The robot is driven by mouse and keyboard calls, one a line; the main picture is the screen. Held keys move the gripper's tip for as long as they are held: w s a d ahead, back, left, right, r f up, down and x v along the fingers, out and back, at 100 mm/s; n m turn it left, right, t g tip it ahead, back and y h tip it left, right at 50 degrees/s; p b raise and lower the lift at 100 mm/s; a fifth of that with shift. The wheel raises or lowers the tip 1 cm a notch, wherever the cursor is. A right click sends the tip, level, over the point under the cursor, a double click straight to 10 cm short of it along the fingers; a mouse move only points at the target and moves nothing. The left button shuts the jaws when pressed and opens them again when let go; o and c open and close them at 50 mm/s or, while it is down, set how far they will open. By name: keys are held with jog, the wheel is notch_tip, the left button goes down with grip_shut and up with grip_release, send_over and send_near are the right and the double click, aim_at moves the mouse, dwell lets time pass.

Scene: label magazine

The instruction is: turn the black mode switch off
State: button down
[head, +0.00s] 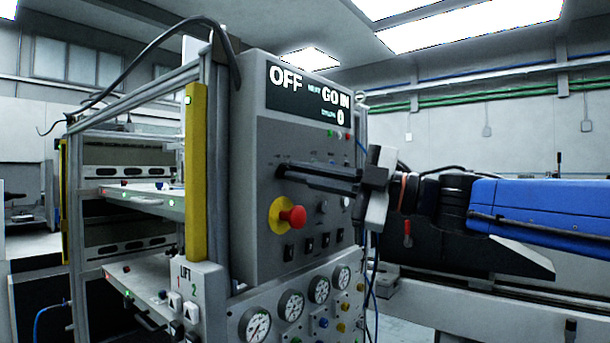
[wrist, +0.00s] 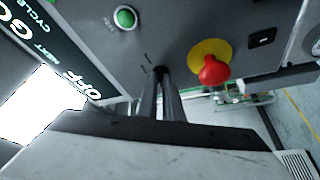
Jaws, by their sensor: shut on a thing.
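My gripper (head: 281,171) reaches in from the right, its long dark fingers against the front of the grey control panel (head: 262,140). In the wrist view the fingers (wrist: 162,76) are close together, shut on the black mode switch (wrist: 159,70). The fingertips cover most of the switch, so the way its handle points is hard to tell. The display (head: 308,95) at the top of the panel shows "OFF" at left, with "GO IN" and a 0 at right.
A red stop button (head: 293,216) on a yellow ring sits just below the fingers. Small black switches (head: 309,245) and several gauges (head: 291,306) are lower down. A green button (wrist: 124,17) shows in the wrist view. A yellow post (head: 196,170) stands left of the panel.

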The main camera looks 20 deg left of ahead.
jog(key=shift+n+g+h, duration=0.3)
jog(key=shift+n, duration=0.5)
jog(key=c, duration=1.9)
grip_release()
jog(key=d, duration=0.5)
jog(key=d+f, duration=0.1)
jog(key=d, duration=0.5)
jog(key=d+f, duration=0.1)
jog(key=d, duration=0.5)
jog(key=shift+s+d+f, duration=0.1)
jog(key=shift+s+f, duration=0.1)
jog(key=shift+w, duration=0.1)
